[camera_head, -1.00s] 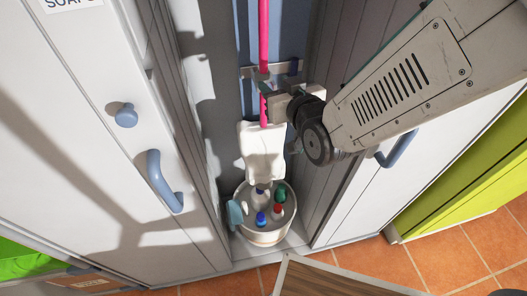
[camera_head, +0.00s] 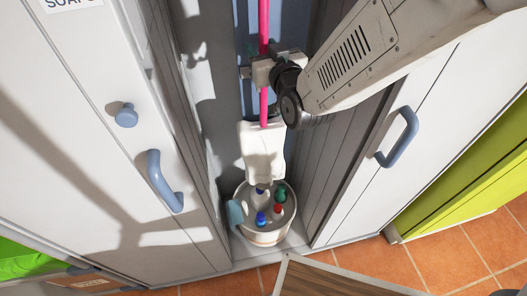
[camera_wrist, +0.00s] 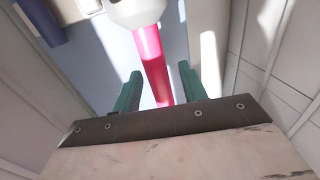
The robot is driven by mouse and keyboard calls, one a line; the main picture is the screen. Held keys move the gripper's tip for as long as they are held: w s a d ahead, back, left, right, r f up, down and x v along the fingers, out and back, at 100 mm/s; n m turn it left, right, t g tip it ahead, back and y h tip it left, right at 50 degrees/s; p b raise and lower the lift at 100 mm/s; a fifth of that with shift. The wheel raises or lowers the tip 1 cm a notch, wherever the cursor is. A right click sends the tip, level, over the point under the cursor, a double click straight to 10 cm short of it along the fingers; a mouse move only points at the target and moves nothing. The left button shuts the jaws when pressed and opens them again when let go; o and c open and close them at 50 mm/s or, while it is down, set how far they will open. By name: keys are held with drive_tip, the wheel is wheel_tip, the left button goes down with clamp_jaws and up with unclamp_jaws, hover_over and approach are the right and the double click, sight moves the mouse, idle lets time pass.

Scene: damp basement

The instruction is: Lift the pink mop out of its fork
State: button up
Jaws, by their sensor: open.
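The pink mop (camera_head: 264,22) stands upright in the open cabinet, its pink pole running down to a white mop head (camera_head: 263,150). My gripper (camera_head: 262,72) is at the pole at the height of the fork (camera_head: 244,73), which it mostly hides. In the wrist view my gripper (camera_wrist: 160,72) is open, with a green finger on each side of the pink pole (camera_wrist: 153,62). A white rounded part (camera_wrist: 136,12) joins the pole at the top of that view. Whether a finger touches the pole cannot be told.
A bucket (camera_head: 265,237) with several coloured-cap bottles stands below the mop head. The cabinet's side walls close in left and right. White doors with blue handles (camera_head: 165,182) flank it. A wooden-topped surface (camera_head: 330,281) is at the front.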

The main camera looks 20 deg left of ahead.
clamp_jaws()
idle(1.4)
